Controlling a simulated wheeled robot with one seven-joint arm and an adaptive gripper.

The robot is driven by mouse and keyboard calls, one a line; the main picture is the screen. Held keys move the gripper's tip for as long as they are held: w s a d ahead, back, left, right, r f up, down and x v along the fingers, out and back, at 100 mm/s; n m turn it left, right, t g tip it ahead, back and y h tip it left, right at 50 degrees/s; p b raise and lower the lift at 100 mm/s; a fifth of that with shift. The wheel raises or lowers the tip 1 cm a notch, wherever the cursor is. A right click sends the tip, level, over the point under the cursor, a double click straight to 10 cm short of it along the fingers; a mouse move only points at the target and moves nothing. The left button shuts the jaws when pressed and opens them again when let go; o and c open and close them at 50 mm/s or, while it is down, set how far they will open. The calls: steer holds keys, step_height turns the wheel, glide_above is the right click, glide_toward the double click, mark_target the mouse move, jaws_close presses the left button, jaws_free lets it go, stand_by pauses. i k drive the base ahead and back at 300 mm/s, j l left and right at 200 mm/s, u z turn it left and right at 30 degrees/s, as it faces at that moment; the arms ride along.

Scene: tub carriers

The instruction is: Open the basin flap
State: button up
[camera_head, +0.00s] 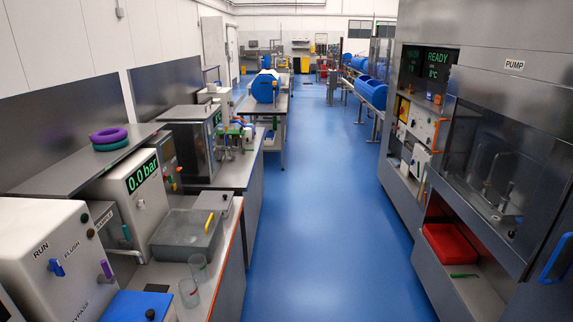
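No label in view names the basin flap, so I cannot tell for sure which part it is. On the left bench a low grey box (182,240) has a flat translucent top with a yellow handle (209,222), and this top looks shut. On the right, under the PUMP label, a large tilted glass panel (510,150) covers a recess with metal taps behind it. A blue handle (555,258) shows at the lower right edge. My gripper is not in view.
Two clear beakers (189,292) stand by the bench's orange front edge. A white 0.0 bar unit (135,190) and a RUN/FLUSH box (50,255) stand on the left. A red tray (450,248) sits low on the right. The blue aisle floor (315,220) is clear.

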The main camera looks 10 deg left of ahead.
mark_target(207, 199)
steer(key=i+j+u, duration=0.1)
steer(key=i+u, duration=0.2)
steer(key=i, duration=0.65)
steer(key=i+l+u, duration=0.1)
steer(key=i+u, duration=0.2)
steer(key=i, duration=0.65)
steer(key=i+j+u, duration=0.55)
steer(key=i, duration=0.4)
steer(key=j, duration=0.15)
